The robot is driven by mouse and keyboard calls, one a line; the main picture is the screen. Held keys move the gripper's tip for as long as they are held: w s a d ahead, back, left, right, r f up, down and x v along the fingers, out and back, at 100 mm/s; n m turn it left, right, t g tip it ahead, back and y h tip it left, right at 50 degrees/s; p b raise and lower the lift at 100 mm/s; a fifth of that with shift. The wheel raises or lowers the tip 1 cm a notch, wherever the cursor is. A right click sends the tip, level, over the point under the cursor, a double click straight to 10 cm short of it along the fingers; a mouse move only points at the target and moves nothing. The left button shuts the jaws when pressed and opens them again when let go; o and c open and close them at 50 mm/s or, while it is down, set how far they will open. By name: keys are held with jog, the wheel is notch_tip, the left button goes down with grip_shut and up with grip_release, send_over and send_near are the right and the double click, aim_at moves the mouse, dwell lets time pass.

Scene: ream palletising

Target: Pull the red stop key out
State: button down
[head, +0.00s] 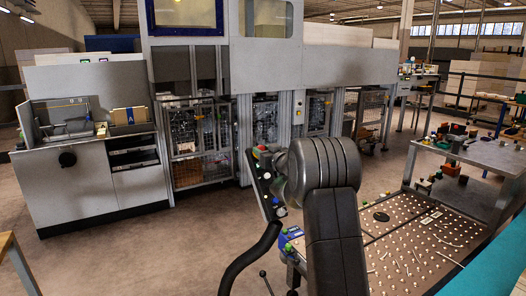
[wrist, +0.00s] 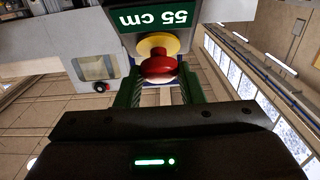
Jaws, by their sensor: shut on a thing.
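The red stop key (wrist: 158,66) shows in the wrist view as a round red knob in front of a yellow collar (wrist: 158,44). My gripper (wrist: 160,88) has one dark green finger on each side of the knob and is shut on it. The collar sits by a green plate (wrist: 155,17) marked "55 cm", which appears upside down. In the head view my arm fills the centre and hides the gripper; I cannot make out the key there for certain.
A large grey machine (head: 315,62) with caged bays stands behind my arm. A grey cabinet (head: 85,180) is at the left. A peg-studded table (head: 420,245) and a metal bench (head: 475,152) stand at the right. Open floor (head: 130,250) lies at the front left.

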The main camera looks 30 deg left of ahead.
jog(key=c, duration=0.9)
grip_release()
jog(key=shift+d+r, duration=0.1)
jog(key=shift+c, duration=0.2)
jog(key=shift+s+d, duration=0.1)
jog(key=v, duration=1.3)
jog(key=shift+s+d, duration=0.2)
jog(key=shift+d, duration=0.05)
jog(key=shift+a, duration=0.1)
jog(key=x, duration=1.4)
jog(key=shift+d, duration=0.25)
